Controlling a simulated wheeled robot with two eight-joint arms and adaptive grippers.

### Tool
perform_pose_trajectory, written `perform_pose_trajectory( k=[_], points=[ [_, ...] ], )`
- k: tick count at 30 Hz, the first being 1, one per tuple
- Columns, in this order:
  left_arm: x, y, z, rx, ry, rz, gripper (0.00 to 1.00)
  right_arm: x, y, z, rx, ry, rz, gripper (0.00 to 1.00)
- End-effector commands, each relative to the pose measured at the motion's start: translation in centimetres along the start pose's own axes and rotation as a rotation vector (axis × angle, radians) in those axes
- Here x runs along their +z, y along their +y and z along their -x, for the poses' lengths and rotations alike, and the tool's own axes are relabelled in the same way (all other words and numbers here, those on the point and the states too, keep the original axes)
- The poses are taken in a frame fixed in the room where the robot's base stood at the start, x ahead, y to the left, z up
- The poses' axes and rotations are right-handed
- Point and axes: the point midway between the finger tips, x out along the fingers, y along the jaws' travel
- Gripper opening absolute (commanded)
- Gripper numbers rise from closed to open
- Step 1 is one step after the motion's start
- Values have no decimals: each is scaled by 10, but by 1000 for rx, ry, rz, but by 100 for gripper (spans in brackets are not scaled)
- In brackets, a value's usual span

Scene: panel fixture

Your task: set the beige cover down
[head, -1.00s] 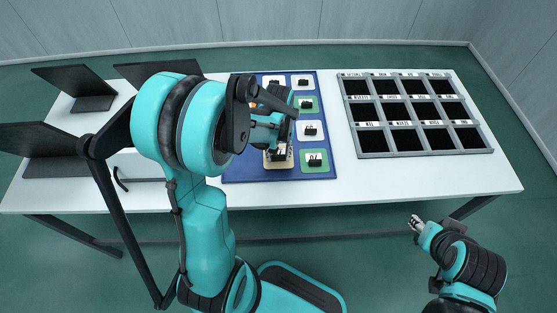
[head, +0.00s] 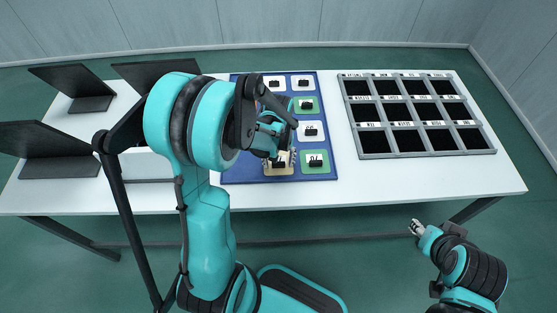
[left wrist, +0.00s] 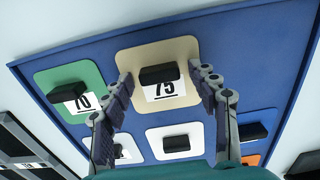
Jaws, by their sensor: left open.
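The beige cover (head: 270,174) lies on the blue panel (head: 240,176) near its front edge, left of a green cover (head: 318,172). In the left wrist view the beige cover (left wrist: 150,53) has a black handle and a label reading 75. My left gripper (head: 279,158) is over it in the head view. In the left wrist view its fingers (left wrist: 163,80) are spread, one on each side of the handle, with gaps to it. My right gripper (head: 416,227) is away from the table at lower right; its finger state is too small to tell.
Several white and green covers with black handles stand on the panel; my left arm hides its left part. A grey tray (head: 427,154) with dark labelled compartments lies at right. Black angled stands (head: 90,103) stand at left. White table shows between panel and tray.

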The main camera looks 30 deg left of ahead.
Motion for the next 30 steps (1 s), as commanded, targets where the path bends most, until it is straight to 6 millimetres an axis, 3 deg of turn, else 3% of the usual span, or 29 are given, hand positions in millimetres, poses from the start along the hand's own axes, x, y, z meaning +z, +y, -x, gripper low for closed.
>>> perform_pose_trajectory(
  k=[5, 15, 23, 30],
  points=[
    [0, 0, 14, 0, 0, 0, 60, -5, 0, 7, 0, 0, 0, 40],
    [0, 0, 89, 0, 0, 0, 60, -22, 0, 31, 0, 0, 0, 40],
    [0, 0, 121, 0, 1, -1, 60, -27, 0, 38, 0, 0, 0, 40],
    [24, 7, 152, 35, 100, -96, 60, -27, 0, 38, 0, 0, 0, 40]
  ],
)
